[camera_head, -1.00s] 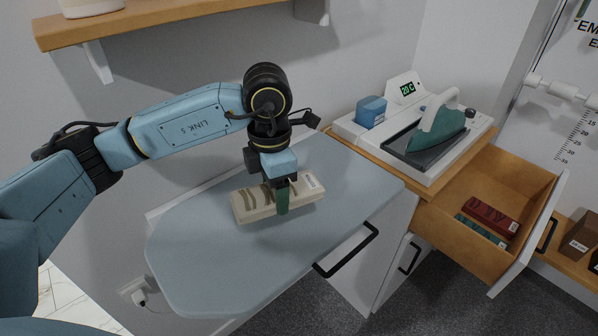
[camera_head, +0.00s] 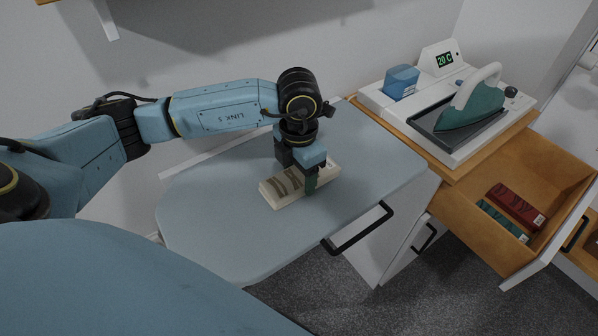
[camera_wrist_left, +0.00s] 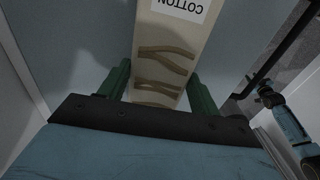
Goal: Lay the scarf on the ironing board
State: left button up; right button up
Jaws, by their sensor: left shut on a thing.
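The scarf (camera_head: 287,188) is a beige folded block with dark wavy marks. In the left wrist view the scarf (camera_wrist_left: 168,45) shows a white label reading COTTON. My left gripper (camera_head: 311,182) is shut on the scarf, with a green finger on each side of it in the left wrist view (camera_wrist_left: 160,86). The gripper points down over the middle of the blue-grey ironing board (camera_head: 225,235). The scarf lies flat, very low over the board; I cannot tell if its underside touches it. My right gripper is not seen.
A green iron (camera_head: 472,105) stands on a dark plate on the counter at right, beside a blue box (camera_head: 402,80) and a 20 C display (camera_head: 444,58). An open wooden drawer (camera_head: 475,240) holds a red block (camera_head: 516,207) and a green block (camera_head: 502,222). The board's left part is clear.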

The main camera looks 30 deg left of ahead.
aim_at(299, 176)
pick_arm(q)
jog(key=shift+f, duration=0.15)
jog(key=shift+f, duration=0.1)
jog(key=o, duration=1)
notch_tip(299, 176, up, 12)
jog(key=shift+r, duration=0.15)
